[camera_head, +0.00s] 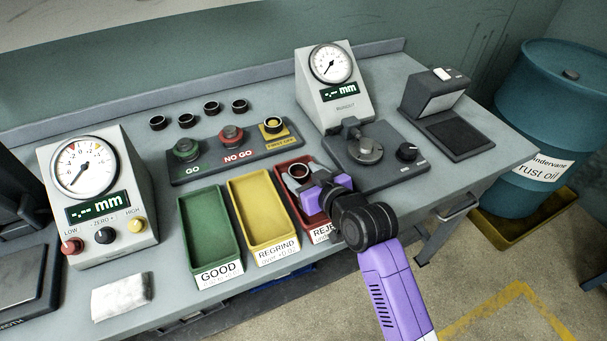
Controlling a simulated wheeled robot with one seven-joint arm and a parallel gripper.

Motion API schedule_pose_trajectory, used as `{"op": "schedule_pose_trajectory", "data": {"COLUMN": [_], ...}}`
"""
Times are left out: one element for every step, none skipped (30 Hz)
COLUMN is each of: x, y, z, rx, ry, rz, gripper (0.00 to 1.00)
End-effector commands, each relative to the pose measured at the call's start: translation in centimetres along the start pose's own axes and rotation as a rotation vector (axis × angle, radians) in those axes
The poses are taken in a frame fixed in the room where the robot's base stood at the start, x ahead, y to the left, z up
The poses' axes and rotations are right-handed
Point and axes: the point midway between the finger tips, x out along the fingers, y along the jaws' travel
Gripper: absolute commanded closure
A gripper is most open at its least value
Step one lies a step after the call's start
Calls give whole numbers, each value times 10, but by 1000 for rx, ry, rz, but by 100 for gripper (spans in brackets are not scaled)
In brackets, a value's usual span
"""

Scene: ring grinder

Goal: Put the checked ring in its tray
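A dark ring with a pale inner face (299,171) is at the tips of my gripper (305,176), over the far end of the red REJECT tray (283,183). My gripper looks shut on the ring, though my purple and black wrist hides part of the fingers. The ring seems to be above the tray floor; its exact height is hard to tell. My wrist and arm cover much of the red tray. The yellow REGRIND tray (262,215) and the green GOOD tray (209,232) stand to its left, both empty.
Behind the trays is a GO / NO GO gauge block (205,163). Several dark rings (212,107) stand behind it. A dial gauge (334,85) with its base plate (374,150) is at back right, another dial unit (96,200) at left. A white cloth (122,296) lies in front.

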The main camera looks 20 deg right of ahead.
Motion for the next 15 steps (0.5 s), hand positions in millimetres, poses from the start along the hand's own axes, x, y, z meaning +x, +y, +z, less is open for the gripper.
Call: {"op": "schedule_pose_trajectory", "data": {"x": [0,-1,-3,-5,-8,-13,-18,-23,-31,-37,-44,-52,-59,-65,-73], "y": [0,0,0,0,0,0,0,0,0,0,0,0,0,0,0], "z": [-1,-3,-3,-2,-1,-2,-1,-1,-1,-1,-1,-1,-1,-1,-1], "rx": [0,0,0,1,1,1,1,1,0,1,2,2,2,1,1], "ry": [0,1,0,0,-1,0,0,1,1,0,1,1,0,1,0], "rz": [0,0,0,0,0,0,0,1,1,1,1,0,0,1,0], "gripper": [44,44,44,44,44,44,44,44,44,44,44,44,44,44,44]}}
